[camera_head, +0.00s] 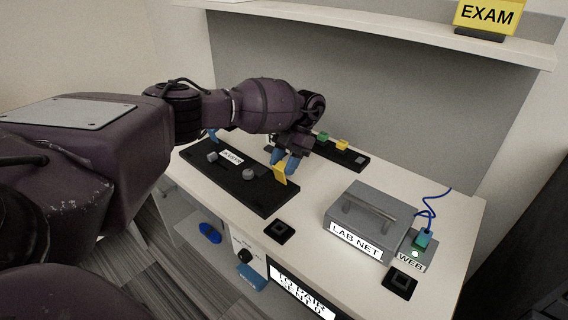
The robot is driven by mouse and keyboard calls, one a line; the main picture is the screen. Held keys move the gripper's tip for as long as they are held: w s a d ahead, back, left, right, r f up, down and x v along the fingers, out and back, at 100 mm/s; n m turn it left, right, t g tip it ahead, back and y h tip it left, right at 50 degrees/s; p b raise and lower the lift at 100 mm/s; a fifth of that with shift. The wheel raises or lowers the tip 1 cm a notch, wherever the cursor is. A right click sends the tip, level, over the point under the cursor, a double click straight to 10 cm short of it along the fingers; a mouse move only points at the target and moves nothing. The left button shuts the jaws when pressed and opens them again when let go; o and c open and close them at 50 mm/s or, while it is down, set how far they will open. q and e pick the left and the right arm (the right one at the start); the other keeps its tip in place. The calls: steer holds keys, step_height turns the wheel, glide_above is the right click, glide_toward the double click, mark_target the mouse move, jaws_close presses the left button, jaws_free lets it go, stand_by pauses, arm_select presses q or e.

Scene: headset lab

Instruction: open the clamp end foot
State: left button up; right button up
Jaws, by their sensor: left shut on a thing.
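A long black board (262,199) lies on the light bench top, with a white label and small grey round parts (249,174) on it. A yellow tab (280,175) stands up near the board's right end; I take it to be the clamp end foot. My left gripper (286,165), with blue fingers, reaches down from above and is shut on the yellow tab. The fingers and wrist hide part of the tab's upper side, and I cannot tell its exact angle. My right gripper is not in view.
A second black strip (353,161) with green and yellow blocks lies behind. A grey LAB NET box (371,213) stands right, beside a WEB port with a blue cable (432,213). A black square socket (279,232) sits near the front edge. A shelf (400,28) hangs above.

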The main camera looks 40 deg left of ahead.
arm_select(q)
steer(key=o, duration=0.8)
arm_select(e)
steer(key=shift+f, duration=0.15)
arm_select(q)
steer(key=shift+w+r, duration=0.35)
steer(key=shift+r, duration=0.05)
steer(key=b+v, duration=0.1)
steer(key=v, duration=0.8)
steer(key=shift+w+r, duration=0.15)
steer(key=shift+r, duration=0.15)
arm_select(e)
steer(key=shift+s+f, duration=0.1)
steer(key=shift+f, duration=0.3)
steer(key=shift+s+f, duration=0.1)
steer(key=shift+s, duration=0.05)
